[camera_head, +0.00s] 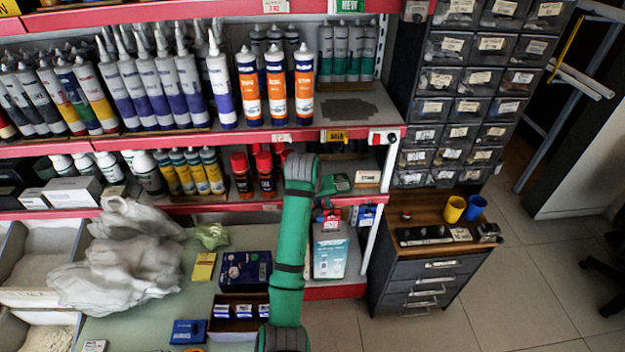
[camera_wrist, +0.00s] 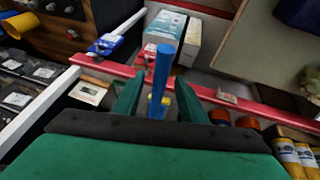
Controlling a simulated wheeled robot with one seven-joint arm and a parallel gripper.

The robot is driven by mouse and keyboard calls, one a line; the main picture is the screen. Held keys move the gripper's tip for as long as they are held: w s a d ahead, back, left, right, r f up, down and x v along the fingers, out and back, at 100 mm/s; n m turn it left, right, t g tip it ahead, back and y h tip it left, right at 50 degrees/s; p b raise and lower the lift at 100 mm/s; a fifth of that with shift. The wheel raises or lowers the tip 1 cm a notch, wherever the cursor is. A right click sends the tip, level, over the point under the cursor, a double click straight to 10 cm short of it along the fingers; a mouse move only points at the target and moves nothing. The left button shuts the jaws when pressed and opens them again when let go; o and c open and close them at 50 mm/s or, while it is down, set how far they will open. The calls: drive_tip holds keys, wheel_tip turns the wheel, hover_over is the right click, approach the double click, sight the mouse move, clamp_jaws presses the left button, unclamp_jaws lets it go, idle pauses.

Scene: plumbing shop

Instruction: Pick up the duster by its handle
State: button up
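The duster shows in the wrist view as an upright-looking blue handle (camera_wrist: 162,70) with a small yellow part at its near end. My gripper (camera_wrist: 157,92) has its two green fingers apart, one on each side of the handle. Gaps show between the handle and both fingers, so the gripper is open. I cannot tell how deep the handle sits between the fingers. In the head view my green arm reaches up to the shelf front, and my gripper (camera_head: 330,185) points right there. I cannot pick out the duster in the head view.
Red-edged shelves (camera_head: 225,134) hold tubes and bottles close to my arm. A white-and-blue box (camera_head: 330,252) stands on the lower shelf. A drawer cabinet (camera_head: 425,270) with a yellow cup (camera_head: 454,209) and a blue cup (camera_head: 475,207) stands right.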

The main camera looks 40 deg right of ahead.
drive_tip(key=shift+x, duration=3)
drive_tip(key=shift+w+d+r, duration=0.1)
drive_tip(key=shift+w+d, duration=0.05)
drive_tip(key=shift+w, duration=0.05)
clamp_jaws()
